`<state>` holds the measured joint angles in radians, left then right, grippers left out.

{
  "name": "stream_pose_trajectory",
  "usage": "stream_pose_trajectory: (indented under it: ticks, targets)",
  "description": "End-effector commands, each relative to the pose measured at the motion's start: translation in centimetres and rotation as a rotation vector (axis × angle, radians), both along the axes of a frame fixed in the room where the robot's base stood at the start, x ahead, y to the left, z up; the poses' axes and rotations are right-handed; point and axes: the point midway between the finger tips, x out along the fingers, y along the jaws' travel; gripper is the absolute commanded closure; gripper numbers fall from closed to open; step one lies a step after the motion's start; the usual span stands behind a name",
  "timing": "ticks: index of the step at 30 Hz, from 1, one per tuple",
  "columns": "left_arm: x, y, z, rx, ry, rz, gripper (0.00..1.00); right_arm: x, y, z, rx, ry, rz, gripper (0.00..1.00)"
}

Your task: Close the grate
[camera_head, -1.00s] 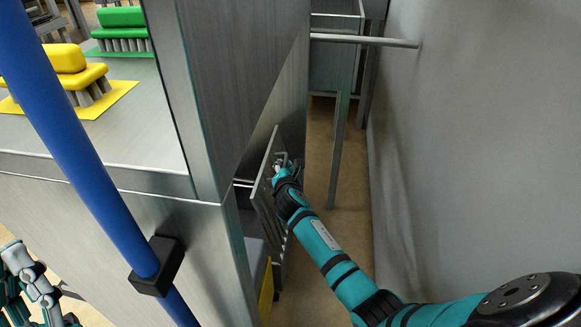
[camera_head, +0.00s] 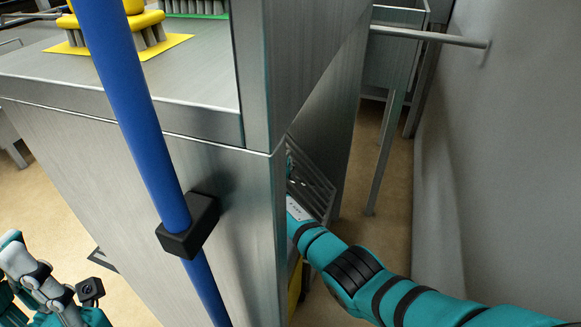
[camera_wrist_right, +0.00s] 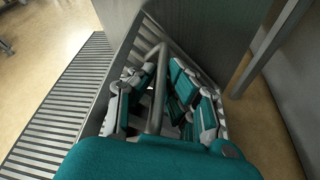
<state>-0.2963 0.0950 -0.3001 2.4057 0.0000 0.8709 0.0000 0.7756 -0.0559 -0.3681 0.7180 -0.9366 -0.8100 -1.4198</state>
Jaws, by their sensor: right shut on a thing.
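The grate (camera_head: 312,190) is a slatted metal panel at the side of the steel dryer hood (camera_head: 190,170), partly hidden by the hood's corner and my right arm. In the right wrist view, its frame (camera_wrist_right: 120,65) stands tilted in front of my right gripper (camera_wrist_right: 155,105). That gripper is shut on the grate's bar-like metal handle (camera_wrist_right: 157,85), with fingers on both sides of it. In the head view, the right gripper's fingers are hidden behind the hood corner. My left gripper (camera_head: 18,262) is at the lower left, away from the grate; its jaw opening is unclear.
A blue pole (camera_head: 135,110) with a black clamp (camera_head: 188,226) stands before the hood. Yellow (camera_head: 150,22) and green brushes sit on top. A grey wall (camera_head: 510,170) bounds the narrow aisle at right. A slatted strip (camera_wrist_right: 60,95) lies left in the wrist view.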

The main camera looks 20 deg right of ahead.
Motion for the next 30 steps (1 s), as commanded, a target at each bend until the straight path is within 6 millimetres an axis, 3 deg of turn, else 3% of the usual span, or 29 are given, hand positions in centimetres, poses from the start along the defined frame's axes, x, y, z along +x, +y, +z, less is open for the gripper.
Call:
stream_pose_trajectory:
  ticks: [15,16,21,30]
  targets:
    - [0.23,-0.08,0.27,0.002,-0.017,0.001,1.0,0.42,0.39,-0.08,0.002,-0.005,0.0,1.0]
    - [0.23,-0.08,0.27,0.002,-0.017,0.001,1.0,0.42,0.38,-0.09,0.002,-0.005,0.0,0.86]
    - [0.22,-0.09,0.27,0.002,-0.017,0.001,1.0,0.38,0.37,-0.16,0.003,-0.004,0.0,0.66]
    - [0.25,-0.05,0.21,0.002,-0.017,0.002,1.0,0.23,0.46,-0.22,0.003,-0.002,0.0,0.66]
